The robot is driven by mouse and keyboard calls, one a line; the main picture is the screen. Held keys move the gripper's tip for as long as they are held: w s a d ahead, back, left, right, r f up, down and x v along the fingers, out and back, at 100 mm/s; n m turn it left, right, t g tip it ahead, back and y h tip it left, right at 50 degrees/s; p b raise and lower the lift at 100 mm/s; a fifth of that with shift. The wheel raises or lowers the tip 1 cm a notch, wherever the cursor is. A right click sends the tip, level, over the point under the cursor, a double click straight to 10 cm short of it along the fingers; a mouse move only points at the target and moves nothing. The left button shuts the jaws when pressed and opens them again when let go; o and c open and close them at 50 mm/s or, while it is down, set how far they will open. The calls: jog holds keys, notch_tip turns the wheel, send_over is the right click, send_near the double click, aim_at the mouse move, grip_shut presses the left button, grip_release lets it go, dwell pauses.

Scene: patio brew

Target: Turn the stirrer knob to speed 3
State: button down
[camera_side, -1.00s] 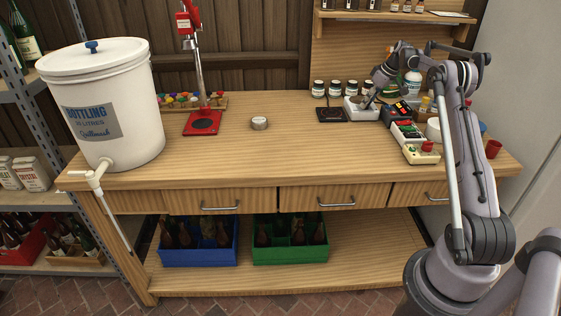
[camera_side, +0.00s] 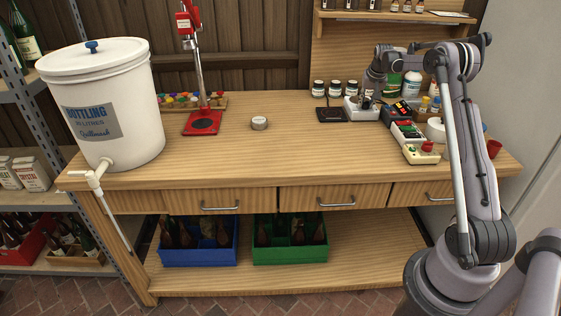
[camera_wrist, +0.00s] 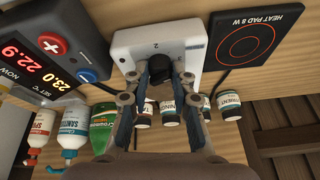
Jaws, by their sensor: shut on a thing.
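The stirrer is a small white box; it stands at the back right of the bench in the side view (camera_side: 352,113) and fills the top middle of the wrist view (camera_wrist: 190,42). Its round black knob (camera_wrist: 160,66) sits on the near part of its face. A digit 2 shows on the box beyond the knob. My gripper (camera_wrist: 159,80) is shut on the knob, with a finger on each side of it. In the side view my gripper (camera_side: 367,99) points down onto the box. The knob's pointer is hidden.
A black heat pad (camera_wrist: 244,38) lies to one side of the stirrer, and a temperature controller with red digits (camera_wrist: 40,50) to the other. Several small labelled jars (camera_side: 336,88) stand close behind.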

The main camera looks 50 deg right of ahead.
jog(key=shift+w+a+m+g+h, duration=0.1)
jog(key=shift+m+g+h, duration=0.4)
jog(key=shift+m, duration=1.4)
jog(key=c, duration=1.1)
grip_release()
jog(key=shift+c, duration=0.2)
jog(key=shift+r, duration=0.1)
jog(key=v, duration=1.1)
jog(key=shift+r, duration=0.45)
jog(key=shift+w+a, duration=0.1)
jog(key=shift+w, duration=0.05)
